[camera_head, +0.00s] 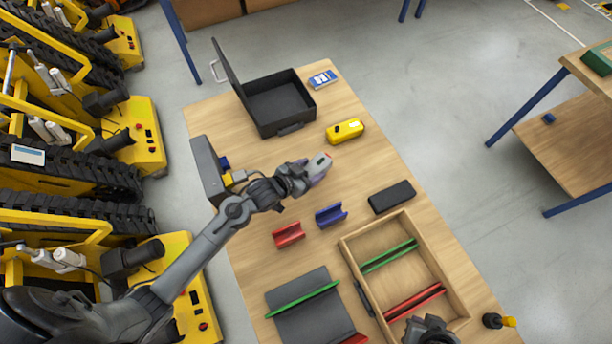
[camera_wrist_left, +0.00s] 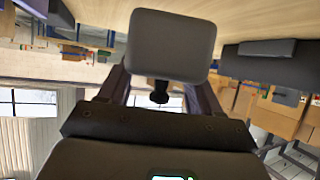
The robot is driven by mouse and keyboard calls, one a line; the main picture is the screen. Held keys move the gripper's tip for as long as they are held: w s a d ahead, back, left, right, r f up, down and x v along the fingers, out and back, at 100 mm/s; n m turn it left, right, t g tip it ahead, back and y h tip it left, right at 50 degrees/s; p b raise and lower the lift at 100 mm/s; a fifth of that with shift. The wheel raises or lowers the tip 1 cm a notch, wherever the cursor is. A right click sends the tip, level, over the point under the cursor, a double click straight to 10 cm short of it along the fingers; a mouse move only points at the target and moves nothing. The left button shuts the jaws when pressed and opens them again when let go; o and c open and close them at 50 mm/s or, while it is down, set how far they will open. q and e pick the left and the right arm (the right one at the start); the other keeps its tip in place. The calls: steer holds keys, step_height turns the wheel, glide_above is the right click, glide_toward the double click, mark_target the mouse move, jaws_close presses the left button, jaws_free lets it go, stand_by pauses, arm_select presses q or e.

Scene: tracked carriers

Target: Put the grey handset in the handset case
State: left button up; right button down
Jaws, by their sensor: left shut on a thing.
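The grey handset (camera_head: 320,161) is held in my left gripper (camera_head: 314,170) above the middle of the table. In the left wrist view the handset (camera_wrist_left: 172,45) shows as a grey rounded block between the two fingers of the left gripper (camera_wrist_left: 163,90), with a short black stub below it. The black handset case (camera_head: 276,101) stands open at the far end of the table, its lid raised on the left side. Its inside looks empty. The gripper is in front of the case and apart from it. My right gripper (camera_head: 430,331) shows only partly at the bottom edge; its fingers are unclear.
A blue-white device (camera_head: 322,79) lies right of the case. A grey upright box (camera_head: 209,170) stands at left. Red (camera_head: 289,235) and blue (camera_head: 331,215) holders, a black block (camera_head: 392,197) and a wooden tray (camera_head: 350,262) are nearer.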

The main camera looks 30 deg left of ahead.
arm_select(q)
steer(key=shift+s+a+f, duration=0.1)
steer(key=shift+a+f, duration=0.35)
steer(key=shift+a, duration=0.2)
steer(key=shift+f+b, duration=0.4)
steer(key=shift+f, duration=1.5)
steer(key=shift+f, duration=0.1)
steer(key=o, duration=1.2)
steer(key=shift+f, duration=0.1)
steer(key=shift+r, duration=0.25)
steer(key=s+r+g+y, duration=0.1)
steer(key=s+r+g, duration=0.1)
steer(key=s, duration=0.6)
steer(key=s+a+r+n+g+y+p, duration=0.1)
steer(key=s+r+g, duration=0.2)
steer(key=s, duration=0.6)
steer(key=s+r+g+y+p, duration=0.1)
steer(key=s+r+g, duration=0.2)
steer(key=s+r, duration=0.3)
steer(key=shift+s+a+r+n+y, duration=0.1)
steer(key=shift+s+a+n+y, duration=0.1)
steer(key=shift+s, duration=0.5)
steer(key=shift+s+a+n+y, duration=0.1)
steer(key=shift+s+a+y, duration=0.1)
steer(key=shift+s, duration=0.45)
